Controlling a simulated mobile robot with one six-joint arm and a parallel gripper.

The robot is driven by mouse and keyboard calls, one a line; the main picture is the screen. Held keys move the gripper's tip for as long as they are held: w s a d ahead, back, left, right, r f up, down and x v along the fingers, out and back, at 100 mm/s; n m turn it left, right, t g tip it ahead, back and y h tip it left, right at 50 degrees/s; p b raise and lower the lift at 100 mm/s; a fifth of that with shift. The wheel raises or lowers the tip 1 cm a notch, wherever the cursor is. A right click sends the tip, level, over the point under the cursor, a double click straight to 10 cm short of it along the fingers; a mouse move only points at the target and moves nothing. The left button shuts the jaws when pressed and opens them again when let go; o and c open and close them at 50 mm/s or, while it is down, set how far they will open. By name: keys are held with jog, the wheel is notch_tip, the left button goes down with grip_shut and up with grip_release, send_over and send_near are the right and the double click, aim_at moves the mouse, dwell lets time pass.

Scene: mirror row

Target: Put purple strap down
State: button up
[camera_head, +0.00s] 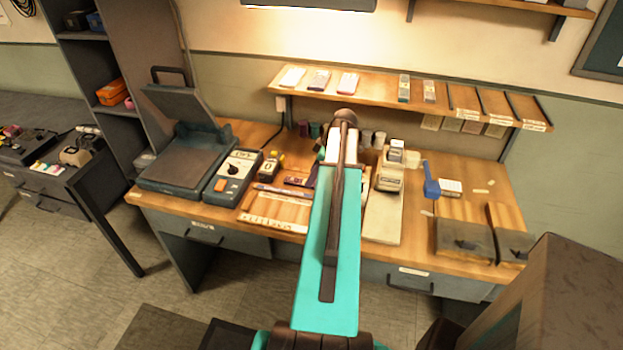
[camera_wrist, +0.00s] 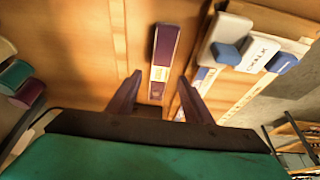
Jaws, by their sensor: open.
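The purple strap (camera_wrist: 165,45) shows in the wrist view as a narrow dark purple strip with a pale label on its lower half. It appears to lie flat on the wooden surface. My gripper (camera_wrist: 157,92) is open, with one dark finger to each side of the strap's near end. The strap is not clasped, and whether either finger touches it I cannot tell. In the head view my teal arm reaches over the workbench (camera_head: 232,212) and hides my fingertips. I cannot make out the strap for certain there.
In the wrist view, green and purple spools (camera_wrist: 28,93) stand left, and white and blue blocks (camera_wrist: 258,52) lie right. In the head view, a grey press (camera_head: 185,150) stands at the bench's left. A wall shelf (camera_head: 380,88) with small packets hangs above the bench.

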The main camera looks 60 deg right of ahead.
jog(key=b+v, duration=0.2)
jog(key=v, duration=0.7)
jog(key=shift+r, duration=0.1)
jog(key=shift+w+a, duration=0.1)
dwell(0.6)
